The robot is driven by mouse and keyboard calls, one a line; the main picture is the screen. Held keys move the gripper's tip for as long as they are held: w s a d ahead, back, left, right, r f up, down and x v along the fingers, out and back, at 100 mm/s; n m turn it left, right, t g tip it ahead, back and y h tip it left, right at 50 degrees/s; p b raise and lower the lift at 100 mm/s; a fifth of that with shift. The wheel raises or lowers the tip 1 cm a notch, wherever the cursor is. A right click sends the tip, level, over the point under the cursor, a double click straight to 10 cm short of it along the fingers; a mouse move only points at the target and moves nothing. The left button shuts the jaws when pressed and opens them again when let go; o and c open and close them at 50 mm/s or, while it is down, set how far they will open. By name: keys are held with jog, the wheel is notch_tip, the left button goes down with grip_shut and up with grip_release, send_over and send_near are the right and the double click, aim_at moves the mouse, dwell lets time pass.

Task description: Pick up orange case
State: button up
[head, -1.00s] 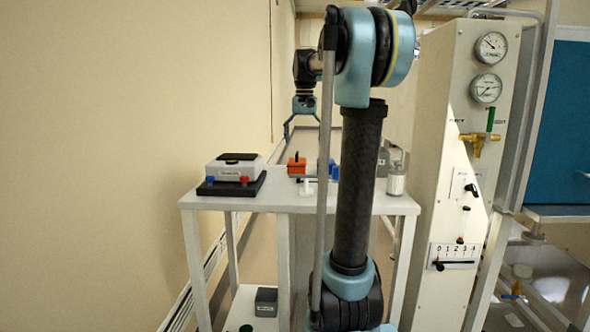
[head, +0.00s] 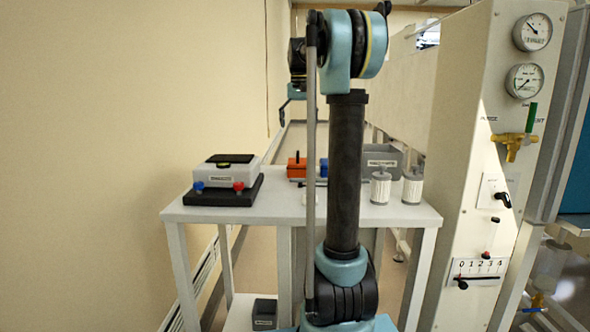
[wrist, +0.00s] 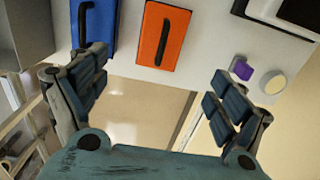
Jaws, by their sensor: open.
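The orange case (head: 296,168) stands on the white table, partly hidden behind my arm in the head view. In the wrist view the orange case (wrist: 151,30) shows from above, with a dark handle along its top, near the table's edge. My gripper (wrist: 160,75) is open and empty. Its fingers are spread wide, one to each side of the case in the picture, and the case lies past the fingertips. In the head view my gripper (head: 296,112) hangs above the table and is partly hidden by my arm.
A blue case (wrist: 91,30) stands close left of the orange one in the wrist view. A white device on a black base (head: 226,195), a grey bin (head: 382,160) and two white canisters (head: 380,188) share the table. A gauge panel (head: 490,150) stands at right.

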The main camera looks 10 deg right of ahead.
aim_at(298, 165)
jog(key=f, duration=1)
jog(key=shift+a+f, duration=0.25)
jog(key=shift+f, duration=0.15)
jog(key=shift+d+f, duration=0.1)
jog(key=shift+f, duration=3)
jog(key=c, duration=1.5)
jog(key=shift+r, duration=0.1)
